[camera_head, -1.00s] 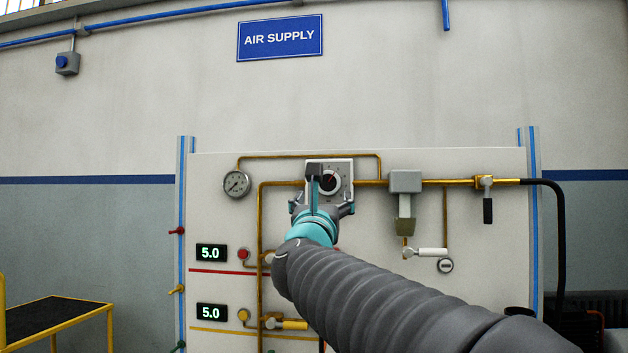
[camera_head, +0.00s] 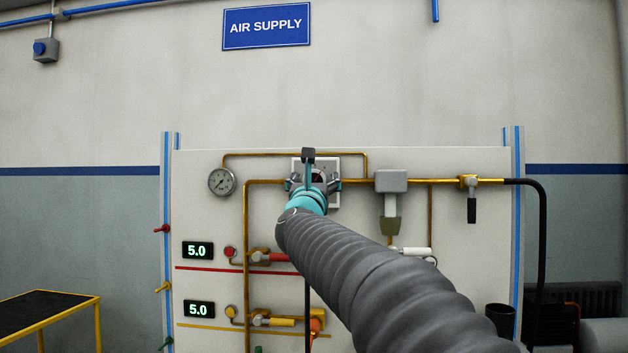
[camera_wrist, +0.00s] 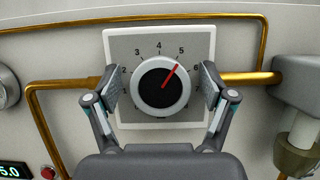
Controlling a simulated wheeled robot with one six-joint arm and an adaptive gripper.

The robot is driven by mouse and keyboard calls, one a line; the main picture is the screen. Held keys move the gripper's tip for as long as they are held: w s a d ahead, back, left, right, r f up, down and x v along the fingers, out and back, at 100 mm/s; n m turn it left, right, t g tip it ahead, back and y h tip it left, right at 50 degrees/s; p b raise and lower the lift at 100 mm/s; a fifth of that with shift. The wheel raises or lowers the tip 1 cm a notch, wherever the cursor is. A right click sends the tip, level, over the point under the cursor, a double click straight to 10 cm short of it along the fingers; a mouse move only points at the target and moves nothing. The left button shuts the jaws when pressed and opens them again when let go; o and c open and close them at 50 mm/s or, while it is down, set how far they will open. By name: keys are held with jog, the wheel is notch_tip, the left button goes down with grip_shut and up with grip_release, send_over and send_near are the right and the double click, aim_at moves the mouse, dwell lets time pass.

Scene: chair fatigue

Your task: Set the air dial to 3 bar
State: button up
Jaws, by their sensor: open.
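The air dial (camera_wrist: 160,88) is a round black knob with a pale ring and a red pointer, on a light square plate (camera_wrist: 124,44) with printed numbers. My gripper (camera_wrist: 161,86) is open, with one finger on each side of the knob. Visible gaps separate the pads from the knob. In the head view my gripper (camera_head: 314,180) is in front of the dial plate (camera_head: 334,164) and hides most of the dial.
Brass pipes run around the dial. A round gauge (camera_head: 222,181) is to the left and a grey regulator (camera_head: 391,181) to the right. Two displays read 5.0, the upper one (camera_head: 197,250) beside a red button (camera_head: 229,251). A yellow-railed platform (camera_head: 45,310) stands at lower left.

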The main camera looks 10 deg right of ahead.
jog(key=c, duration=1.2)
jog(key=shift+o, duration=0.2)
jog(key=shift+f+n+b, duration=0.1)
jog(key=shift+n+b, duration=0.25)
jog(key=shift+n, duration=0.15)
jog(key=n+y+b, duration=0.1)
jog(key=n+y, duration=0.1)
jog(key=shift+n+b, duration=0.3)
jog(key=shift+n, duration=0.1)
jog(key=n+y, duration=0.1)
jog(key=n, duration=0.1)
jog(key=n+y+b, duration=0.1)
jog(key=n, duration=0.2)
jog(key=shift+y, duration=0.4)
jog(key=n+y, duration=0.1)
jog(key=n, duration=0.3)
jog(key=shift+a+n+y, duration=0.1)
jog(key=shift+n+y, duration=0.3)
jog(key=shift+n+g+y+p, duration=0.4)
jog(key=shift+n+p, duration=0.25)
jog(key=shift+n, duration=0.45)
jog(key=shift+n+g+y+p, duration=0.3)
jog(key=shift+n+g+p, duration=0.25)
jog(key=shift+n, duration=0.55)
jog(key=o, duration=1.2)
jog(key=shift+c, duration=0.2)
